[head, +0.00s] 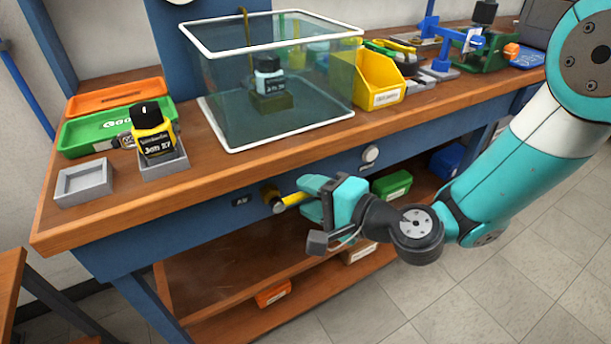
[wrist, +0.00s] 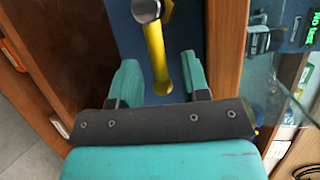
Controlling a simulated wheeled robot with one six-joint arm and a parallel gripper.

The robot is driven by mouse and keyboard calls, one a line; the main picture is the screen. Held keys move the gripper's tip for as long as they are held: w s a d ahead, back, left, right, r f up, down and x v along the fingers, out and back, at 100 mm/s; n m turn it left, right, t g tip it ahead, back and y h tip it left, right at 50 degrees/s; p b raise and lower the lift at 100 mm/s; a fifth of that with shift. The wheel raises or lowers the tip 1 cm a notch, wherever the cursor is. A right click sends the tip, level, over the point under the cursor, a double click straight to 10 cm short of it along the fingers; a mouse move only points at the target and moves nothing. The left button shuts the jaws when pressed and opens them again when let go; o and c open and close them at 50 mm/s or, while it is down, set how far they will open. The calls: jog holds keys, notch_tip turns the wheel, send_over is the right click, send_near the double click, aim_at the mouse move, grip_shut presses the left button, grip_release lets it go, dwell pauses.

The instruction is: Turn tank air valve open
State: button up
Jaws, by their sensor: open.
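The tank air valve has a yellow lever handle (head: 291,200) and a brass-coloured body (head: 269,194) on the blue front panel of the bench, beside a small "AIR" label (head: 241,201). In the head view the lever points right, toward my gripper (head: 311,197). In the wrist view my gripper (wrist: 159,78) is open, with one teal finger on each side of the yellow lever (wrist: 155,55). Gaps show between the lever and both fingers. The valve's round metal end (wrist: 147,10) is at the top of the wrist view. In the head view my gripper partly hides the lever's far end.
A clear tank (head: 222,120) with a white rim stands on the wooden bench top above the valve. A round white knob (head: 370,154) is on the panel to the right. A lower shelf holds boxes.

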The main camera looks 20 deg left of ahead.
jog(key=shift+x, duration=0.8)
grip_shut()
jog(key=shift+f, duration=0.1)
